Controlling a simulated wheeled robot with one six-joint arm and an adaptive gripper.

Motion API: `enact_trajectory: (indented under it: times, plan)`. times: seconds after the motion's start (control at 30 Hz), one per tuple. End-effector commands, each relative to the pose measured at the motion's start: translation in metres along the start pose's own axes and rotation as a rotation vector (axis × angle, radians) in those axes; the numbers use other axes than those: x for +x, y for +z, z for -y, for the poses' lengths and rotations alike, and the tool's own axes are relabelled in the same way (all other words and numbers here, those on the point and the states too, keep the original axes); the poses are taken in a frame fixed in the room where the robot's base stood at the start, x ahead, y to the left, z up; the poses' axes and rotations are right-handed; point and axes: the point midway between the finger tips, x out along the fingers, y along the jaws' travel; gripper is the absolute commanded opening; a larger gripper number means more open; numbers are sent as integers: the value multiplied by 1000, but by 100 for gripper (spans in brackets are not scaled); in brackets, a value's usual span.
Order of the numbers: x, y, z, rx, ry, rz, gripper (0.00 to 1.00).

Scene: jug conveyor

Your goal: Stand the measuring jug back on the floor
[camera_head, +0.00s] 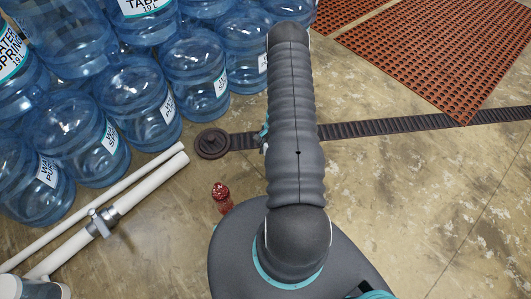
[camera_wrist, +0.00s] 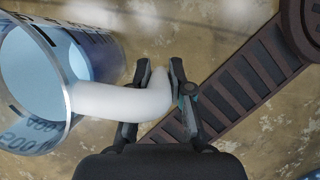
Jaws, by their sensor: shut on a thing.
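The measuring jug (camera_wrist: 28,132) shows in the wrist view at the left edge, partly cut off. It is clear and bluish, with printed markings and a white handle (camera_wrist: 110,101). Its open rim faces the camera. My gripper (camera_wrist: 160,76) is shut on the handle, one finger on each side. I cannot tell whether the jug's base touches the floor (camera_wrist: 205,28). In the head view my arm hides the jug and most of my gripper.
Several big blue water bottles (camera_head: 130,100) crowd the upper left. A dark ridged strip (camera_head: 400,124) with a round end (camera_head: 212,143) crosses the floor. White pipes (camera_head: 105,215) and a small red bottle (camera_head: 221,195) lie left of my base. Red mats (camera_head: 440,60) lie upper right; open floor is right.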

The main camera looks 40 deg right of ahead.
Motion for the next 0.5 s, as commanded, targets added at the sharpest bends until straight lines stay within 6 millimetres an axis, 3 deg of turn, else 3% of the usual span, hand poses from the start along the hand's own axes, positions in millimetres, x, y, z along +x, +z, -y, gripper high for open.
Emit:
enact_trajectory:
  times: [0.13,0.5]
  plan:
    - [17,-6,0,0,0,1,0]
    - [20,-8,0,0,0,1,0]
